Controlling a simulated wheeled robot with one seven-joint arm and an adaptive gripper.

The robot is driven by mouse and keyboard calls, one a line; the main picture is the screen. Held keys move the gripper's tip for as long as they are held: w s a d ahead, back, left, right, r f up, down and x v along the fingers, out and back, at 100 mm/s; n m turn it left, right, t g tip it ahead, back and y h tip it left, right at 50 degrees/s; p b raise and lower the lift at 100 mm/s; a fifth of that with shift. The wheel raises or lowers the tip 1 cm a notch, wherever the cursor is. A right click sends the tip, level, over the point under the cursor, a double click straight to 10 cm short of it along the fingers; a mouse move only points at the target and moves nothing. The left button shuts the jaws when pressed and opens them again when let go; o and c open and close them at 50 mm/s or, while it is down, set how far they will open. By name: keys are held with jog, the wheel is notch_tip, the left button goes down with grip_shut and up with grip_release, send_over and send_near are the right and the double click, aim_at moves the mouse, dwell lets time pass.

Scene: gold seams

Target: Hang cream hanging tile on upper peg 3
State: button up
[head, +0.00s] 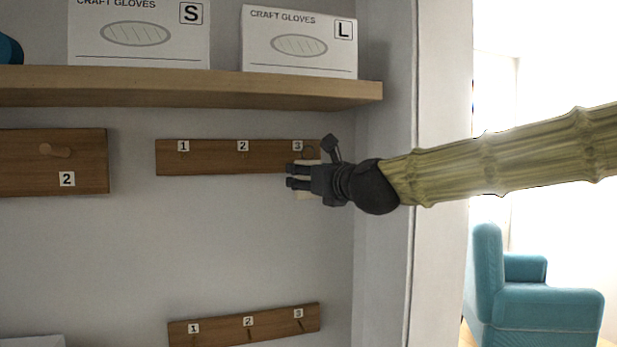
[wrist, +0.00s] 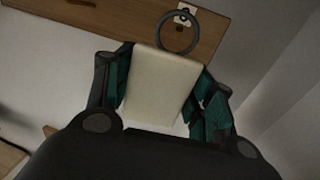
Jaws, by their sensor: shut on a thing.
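The cream hanging tile (wrist: 158,86) is between the fingers of my gripper (wrist: 162,92) in the wrist view, with a dark ring (wrist: 178,34) at its top. In the head view my gripper (head: 298,176) is shut on the tile at the right end of the upper peg board (head: 212,158), and mostly covers it. The ring (head: 309,152) shows just below and beside the label 3 (head: 297,146). In the wrist view the ring overlaps the board near a label (wrist: 184,13). Upper peg 3 is not clearly visible, and I cannot tell whether the ring is around it.
A lower peg board (head: 245,326) with pegs and labels 1 to 3 is below. A wooden shelf (head: 190,88) with glove boxes S (head: 138,50) and L (head: 299,55) is above. Another board (head: 52,190) labelled 2 is at left. A wall edge (head: 385,270) stands close on the right.

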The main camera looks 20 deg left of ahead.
jog(key=shift+w+d+b+x, duration=0.1)
jog(key=shift+b+x, duration=0.2)
jog(key=shift+x, duration=0.5)
jog(key=shift+w+d+b+x, duration=0.15)
jog(key=shift+b+x, duration=0.1)
jog(key=shift+x, duration=0.6)
dwell(3.9)
jog(key=shift+w+a+f+b, duration=0.15)
jog(key=shift+w+a+b, duration=0.15)
jog(key=shift+w, duration=0.05)
dwell(1.4)
jog(key=shift+w+a+f, duration=0.2)
jog(key=shift+w+f, duration=0.1)
dwell(0.4)
